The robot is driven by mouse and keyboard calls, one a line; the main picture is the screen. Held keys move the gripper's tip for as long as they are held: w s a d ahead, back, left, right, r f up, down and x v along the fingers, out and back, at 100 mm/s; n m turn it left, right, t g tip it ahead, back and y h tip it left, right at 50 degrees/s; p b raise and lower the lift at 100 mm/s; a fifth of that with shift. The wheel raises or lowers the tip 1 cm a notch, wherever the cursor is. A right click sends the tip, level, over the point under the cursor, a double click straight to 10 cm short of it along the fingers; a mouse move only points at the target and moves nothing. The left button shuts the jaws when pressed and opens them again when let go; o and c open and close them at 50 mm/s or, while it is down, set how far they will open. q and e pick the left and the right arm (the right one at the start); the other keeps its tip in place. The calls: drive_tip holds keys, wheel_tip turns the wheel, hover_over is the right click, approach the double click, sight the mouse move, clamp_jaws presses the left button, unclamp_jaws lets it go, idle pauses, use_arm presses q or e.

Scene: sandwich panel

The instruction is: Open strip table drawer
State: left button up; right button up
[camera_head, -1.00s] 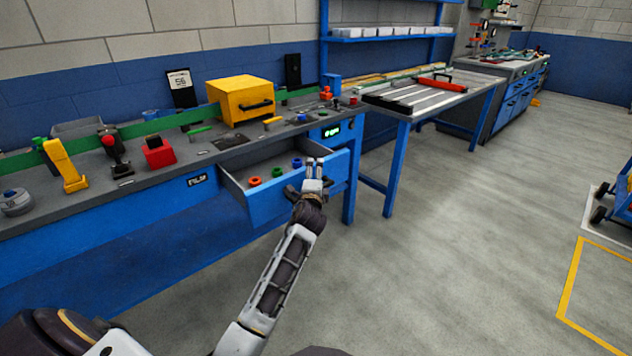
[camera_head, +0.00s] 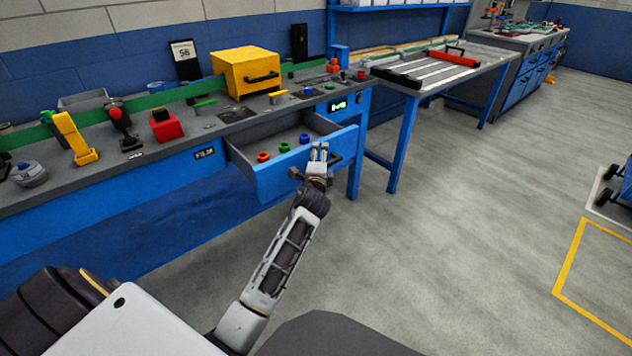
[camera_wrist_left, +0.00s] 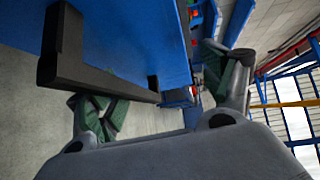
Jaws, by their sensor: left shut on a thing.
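The strip table drawer (camera_head: 300,169) is blue with a grey inside and stands pulled out from the blue bench. Red, green and blue rings lie in it. My left gripper (camera_head: 319,149) is at the outside of the drawer front, near its right end. In the left wrist view, the black drawer handle (camera_wrist_left: 98,76) runs along the blue drawer front between my green-padded fingers. My left gripper is shut on this handle; the exact contact is partly hidden. My right gripper is not in view.
A yellow box (camera_head: 246,74) with a black handle stands on the grey bench top, with a red block (camera_head: 166,126) and a yellow lever (camera_head: 75,138) to its left. A blue-legged table (camera_head: 440,68) stands to the right. The floor in front is clear.

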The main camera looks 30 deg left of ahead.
use_arm(q)
drive_tip(key=shift+t, duration=0.3)
drive_tip(key=shift+s+d+r+p, duration=0.2)
drive_tip(key=shift+s+d+r, duration=0.2)
drive_tip(key=shift+s, duration=0.35)
drive_tip(key=shift+s+d+r+p, duration=0.25)
drive_tip(key=shift+s+r, duration=0.2)
drive_tip(key=shift+s, duration=0.25)
drive_tip(key=shift+s+d+r+p, duration=0.15)
drive_tip(key=shift+s+d+r, duration=0.25)
drive_tip(key=shift+s, duration=0.35)
drive_tip(key=shift+c, duration=0.2)
drive_tip(key=shift+s+d+r, duration=0.2)
drive_tip(key=shift+s+r, duration=0.05)
drive_tip(key=shift+s, duration=0.35)
drive_tip(key=c, duration=0.5)
drive_tip(key=shift+f+p+v, duration=0.1)
drive_tip(key=shift+f+v, duration=0.1)
drive_tip(key=shift+v, duration=1.1)
drive_tip(key=shift+f+p+v, duration=0.1)
drive_tip(key=shift+f+v, duration=0.1)
drive_tip(key=shift+v, duration=1.05)
drive_tip(key=shift+f+p+v, duration=0.1)
drive_tip(key=shift+f+v, duration=0.15)
drive_tip(key=shift+v, duration=1.05)
drive_tip(key=shift+c, duration=0.2)
